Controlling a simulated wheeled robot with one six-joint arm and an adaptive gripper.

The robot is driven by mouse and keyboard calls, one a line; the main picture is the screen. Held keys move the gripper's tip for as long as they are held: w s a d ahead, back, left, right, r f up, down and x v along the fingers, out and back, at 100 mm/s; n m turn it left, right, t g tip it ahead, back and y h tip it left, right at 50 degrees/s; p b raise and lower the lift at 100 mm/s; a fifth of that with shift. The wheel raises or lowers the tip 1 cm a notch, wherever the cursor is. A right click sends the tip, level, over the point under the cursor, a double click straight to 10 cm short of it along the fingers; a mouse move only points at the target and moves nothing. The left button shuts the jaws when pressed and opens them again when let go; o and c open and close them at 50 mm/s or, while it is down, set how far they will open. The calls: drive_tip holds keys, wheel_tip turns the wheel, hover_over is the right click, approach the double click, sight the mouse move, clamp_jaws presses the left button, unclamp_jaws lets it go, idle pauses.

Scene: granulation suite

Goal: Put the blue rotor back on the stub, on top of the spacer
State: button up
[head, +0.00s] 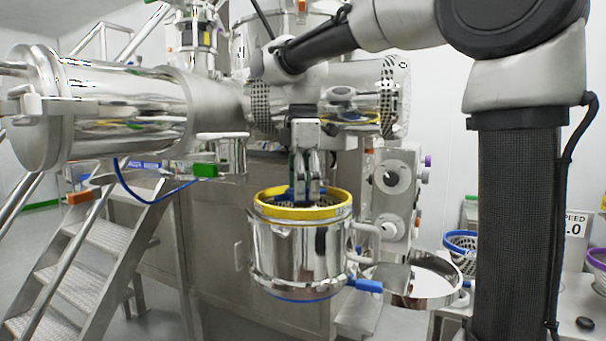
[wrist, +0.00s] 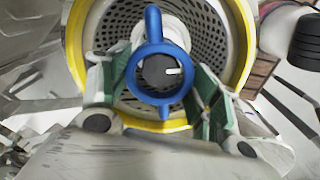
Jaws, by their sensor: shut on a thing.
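The blue rotor (wrist: 154,24) has a round open hub with one arm pointing up and one down in the wrist view. Its edge shows between my fingers in the head view, at the mouth of the steel housing (head: 300,240). My gripper (head: 306,196) points down into that mouth and is shut on the rotor, with green-padded fingers on either side of the hub. The dark stub end (wrist: 157,71), with a white mark, shows through the hub opening. I cannot tell whether the rotor touches the stub. The spacer cannot be made out clearly.
A yellow ring (head: 262,211) rims the housing around a perforated screen (wrist: 104,58), close outside my fingers. A blue-handled side fitting (head: 366,286) sticks out at right. A steel cylinder (head: 125,115) and steps (head: 105,237) stand left. A blue-rimmed basket (head: 461,241) is at right.

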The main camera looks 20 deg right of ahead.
drive_tip(key=shift+f, duration=2.6)
drive_tip(key=shift+d, duration=0.1)
drive_tip(key=o, duration=1.3)
drive_tip(key=shift+o, duration=0.2)
drive_tip(key=shift+r, duration=0.1)
wheel_tip(320, 180, up, 12)
drive_tip(key=shift+f, duration=0.1)
